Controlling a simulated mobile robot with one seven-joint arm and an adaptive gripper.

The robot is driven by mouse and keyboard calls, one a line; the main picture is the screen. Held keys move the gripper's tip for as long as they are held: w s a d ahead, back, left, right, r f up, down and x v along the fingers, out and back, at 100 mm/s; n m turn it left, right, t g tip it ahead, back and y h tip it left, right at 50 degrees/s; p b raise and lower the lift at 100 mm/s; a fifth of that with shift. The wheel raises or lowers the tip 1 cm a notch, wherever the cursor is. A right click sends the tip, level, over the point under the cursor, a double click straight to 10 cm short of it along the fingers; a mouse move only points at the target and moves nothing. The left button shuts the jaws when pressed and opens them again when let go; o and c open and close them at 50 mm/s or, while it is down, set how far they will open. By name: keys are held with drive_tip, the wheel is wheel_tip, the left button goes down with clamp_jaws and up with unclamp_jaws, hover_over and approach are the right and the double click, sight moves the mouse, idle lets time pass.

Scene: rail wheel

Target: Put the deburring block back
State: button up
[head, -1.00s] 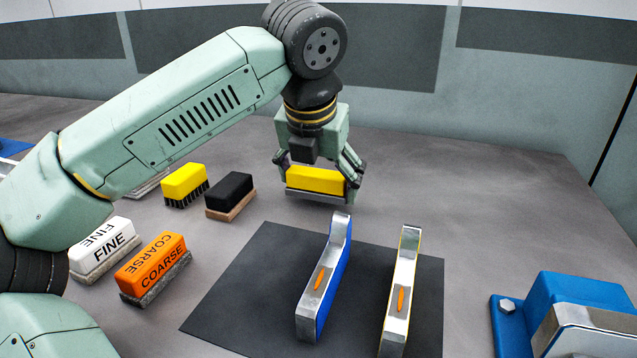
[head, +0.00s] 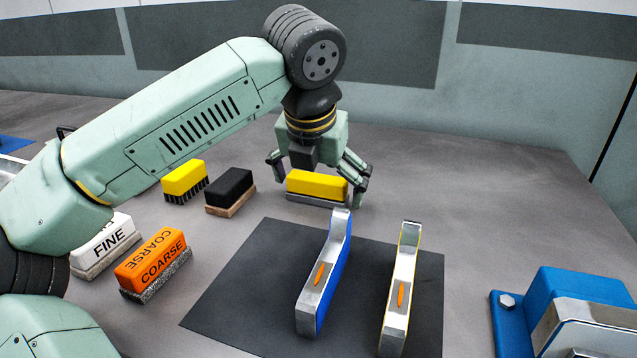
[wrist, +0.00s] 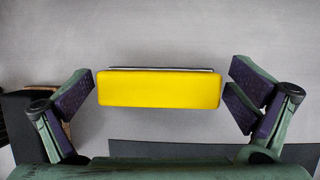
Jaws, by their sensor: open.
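The deburring block appears to be the yellow-topped block with a grey base (head: 317,184), standing upright on the grey table behind the black mat. In the wrist view the same yellow block (wrist: 160,89) lies between my finger pads with a gap on both sides. My gripper (head: 319,172) is open around the block and not touching it; it also shows in the wrist view (wrist: 164,98).
A black mat (head: 240,285) carries two metal pieces, one with a blue side (head: 325,275) and one yellow-edged (head: 400,290). To the left stand a yellow brush (head: 184,178), a black block (head: 230,188), an orange COARSE block (head: 152,260) and a white FINE block (head: 104,242). A blue fixture (head: 575,305) stands at right.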

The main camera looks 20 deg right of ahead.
drive_tip(key=shift+r, duration=0.15)
drive_tip(key=shift+r, duration=0.2)
drive_tip(key=v, duration=1.1)
drive_tip(key=shift+s+r, duration=0.2)
drive_tip(key=shift+r, duration=0.15)
